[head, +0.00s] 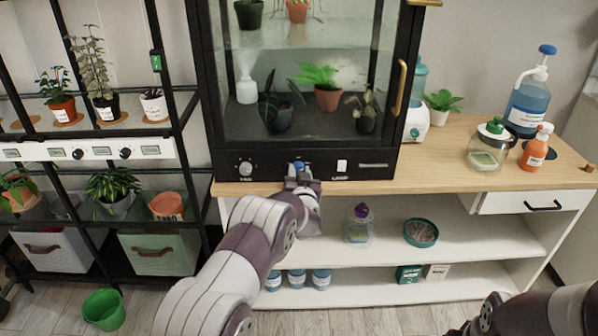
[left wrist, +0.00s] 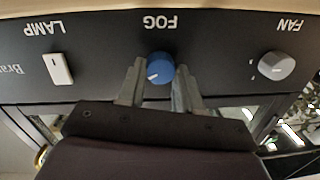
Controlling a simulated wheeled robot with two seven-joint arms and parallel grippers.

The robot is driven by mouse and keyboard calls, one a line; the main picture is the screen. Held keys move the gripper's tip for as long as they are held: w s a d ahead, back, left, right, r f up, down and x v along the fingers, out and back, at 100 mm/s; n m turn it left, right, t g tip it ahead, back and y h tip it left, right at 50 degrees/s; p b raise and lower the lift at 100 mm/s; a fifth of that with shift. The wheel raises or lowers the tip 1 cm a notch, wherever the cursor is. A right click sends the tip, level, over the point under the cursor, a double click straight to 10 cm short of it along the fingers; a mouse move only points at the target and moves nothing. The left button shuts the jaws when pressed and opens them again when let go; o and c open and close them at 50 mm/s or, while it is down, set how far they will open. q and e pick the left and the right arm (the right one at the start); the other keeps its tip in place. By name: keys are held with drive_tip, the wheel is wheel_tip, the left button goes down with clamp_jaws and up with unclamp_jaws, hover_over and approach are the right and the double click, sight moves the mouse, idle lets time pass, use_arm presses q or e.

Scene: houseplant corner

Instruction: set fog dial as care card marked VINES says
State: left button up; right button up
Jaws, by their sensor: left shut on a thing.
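The blue fog dial (left wrist: 160,68) sits on the cabinet's black front panel under the word FOG, which appears upside down in the left wrist view. Its white mark points to the lower left there. My left gripper (left wrist: 158,88) is shut on the dial, one finger on each side. In the head view the left gripper (head: 299,172) reaches the panel and largely covers the dial (head: 298,165). My right arm shows at the lower right, cut off by the bottom edge; its fingers cannot be made out. No card marked VINES can be read.
The grey fan dial (left wrist: 277,66) and white lamp switch (left wrist: 58,69) flank the fog dial. The glass cabinet (head: 232,130) holds several plants. Potted plants with small white cards fill the black rack (head: 182,120) at left. A glass jar (head: 488,150) and bottles stand on the counter at right.

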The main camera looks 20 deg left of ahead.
use_arm(q)
drive_tip(key=shift+m, duration=0.6)
drive_tip(key=o, duration=1)
drive_tip(key=shift+o, duration=0.2)
drive_tip(key=p+v, duration=0.1)
drive_tip(key=v, duration=1.1)
drive_tip(key=shift+s+d, duration=0.2)
drive_tip(key=shift+s, duration=0.1)
drive_tip(key=shift+f, duration=0.1)
